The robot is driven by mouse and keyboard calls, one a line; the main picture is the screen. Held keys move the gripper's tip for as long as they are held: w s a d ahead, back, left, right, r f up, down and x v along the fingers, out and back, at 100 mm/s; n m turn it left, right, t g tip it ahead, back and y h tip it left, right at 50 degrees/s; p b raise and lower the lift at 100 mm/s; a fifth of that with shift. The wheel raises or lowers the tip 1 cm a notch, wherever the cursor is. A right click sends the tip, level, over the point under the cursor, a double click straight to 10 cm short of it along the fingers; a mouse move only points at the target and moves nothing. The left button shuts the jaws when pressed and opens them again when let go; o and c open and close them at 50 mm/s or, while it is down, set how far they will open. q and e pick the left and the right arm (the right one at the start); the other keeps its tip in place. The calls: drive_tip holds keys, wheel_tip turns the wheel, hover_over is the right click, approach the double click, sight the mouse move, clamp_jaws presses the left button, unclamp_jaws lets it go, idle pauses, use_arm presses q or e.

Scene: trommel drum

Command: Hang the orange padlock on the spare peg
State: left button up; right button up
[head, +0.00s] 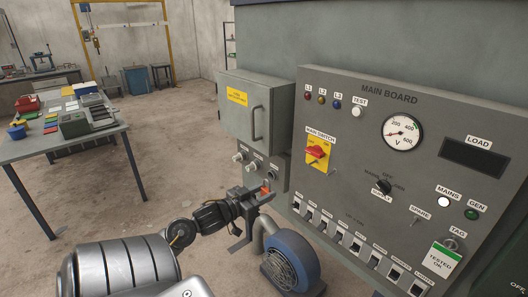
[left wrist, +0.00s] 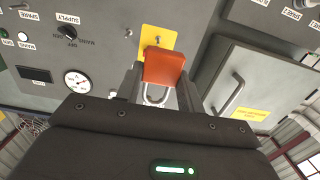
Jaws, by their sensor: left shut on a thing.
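My left gripper (head: 264,191) is shut on the orange padlock (head: 267,188), held in the air in front of the grey panel below the cabinet. In the left wrist view the orange padlock (left wrist: 165,66) sits between my two fingers, its metal shackle (left wrist: 155,96) toward the wrist. The label SPARE is on the main board, at the lower right in the head view, with a small peg (head: 414,222) just below it. That peg is well to the right of my gripper. A SPARE label also shows upside down in the left wrist view, at the upper left. My right gripper is out of view.
The main board (head: 340,95) carries a red-and-yellow main switch (head: 317,151), a voltmeter (head: 402,133), a row of breakers and a TESTED OK tag (head: 440,259). A blue round blower (head: 290,262) stands below my gripper. A cluttered table (head: 75,140) is at left; floor between is clear.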

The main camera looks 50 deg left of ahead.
sight(264, 192)
use_arm(q)
drive_tip(key=shift+s, duration=0.15)
drive_tip(key=shift+s+r+p, duration=0.1)
drive_tip(key=shift+s+p, duration=0.15)
drive_tip(key=shift+p, duration=0.1)
drive_tip(key=shift+s+p, duration=1)
drive_tip(key=shift+s, duration=0.6)
drive_tip(key=shift+s+p, duration=0.5)
drive_tip(key=shift+s, duration=0.5)
drive_tip(key=shift+d, duration=0.15)
